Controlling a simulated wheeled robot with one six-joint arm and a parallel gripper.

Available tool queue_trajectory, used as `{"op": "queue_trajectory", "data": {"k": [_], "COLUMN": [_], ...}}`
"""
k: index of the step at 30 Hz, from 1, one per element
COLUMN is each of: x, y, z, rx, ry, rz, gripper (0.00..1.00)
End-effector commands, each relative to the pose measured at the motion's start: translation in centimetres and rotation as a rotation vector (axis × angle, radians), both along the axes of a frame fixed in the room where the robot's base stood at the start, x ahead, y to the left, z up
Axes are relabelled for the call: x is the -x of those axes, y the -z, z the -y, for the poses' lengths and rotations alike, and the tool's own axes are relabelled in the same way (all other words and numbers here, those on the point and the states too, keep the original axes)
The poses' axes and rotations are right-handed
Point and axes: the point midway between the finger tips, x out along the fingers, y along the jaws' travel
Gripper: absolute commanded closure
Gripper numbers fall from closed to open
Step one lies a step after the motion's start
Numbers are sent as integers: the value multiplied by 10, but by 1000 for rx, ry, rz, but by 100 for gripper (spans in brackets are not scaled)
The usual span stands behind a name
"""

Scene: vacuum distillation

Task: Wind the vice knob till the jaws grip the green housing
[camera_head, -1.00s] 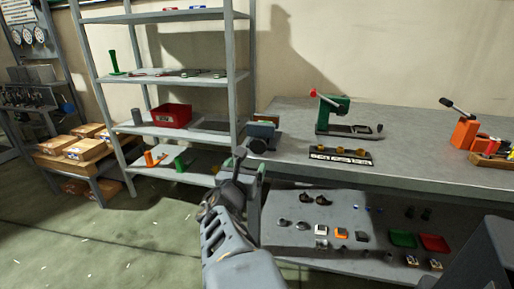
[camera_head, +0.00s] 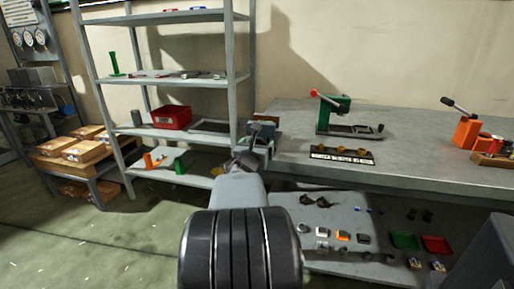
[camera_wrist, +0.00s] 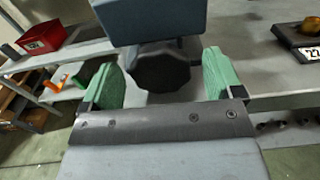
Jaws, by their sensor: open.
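The blue-grey vice (camera_head: 264,131) stands at the left end of the workbench; its body (camera_wrist: 150,20) fills the top of the wrist view. Its dark faceted knob (camera_wrist: 160,72) faces me. My gripper (camera_wrist: 163,80) is open, with its green fingers on either side of the knob in the picture. A gap shows at the right finger; I cannot tell if the left one touches. In the head view my gripper (camera_head: 246,160) is just in front of the vice, and my arm hides the knob. I cannot make out a green housing in the jaws.
The workbench (camera_head: 420,150) carries a green press (camera_head: 335,112), a black tray (camera_head: 342,155) with brass pieces and an orange device (camera_head: 466,133). A shelf rack (camera_head: 232,75) with a red bin (camera_head: 171,117) stands close on the left. Small parts lie on the shelf below the bench.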

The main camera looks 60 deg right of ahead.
Motion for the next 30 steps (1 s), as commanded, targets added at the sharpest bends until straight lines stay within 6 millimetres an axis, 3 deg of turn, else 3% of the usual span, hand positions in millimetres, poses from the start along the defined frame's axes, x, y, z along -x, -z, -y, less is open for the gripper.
{"op": "queue_trajectory", "data": {"k": [8,22,30], "x": [0,0,1], "y": [0,0,9], "z": [0,0,1], "rx": [0,0,-38], "ry": [0,0,2], "rz": [0,0,136], "gripper": [16,60,60]}}
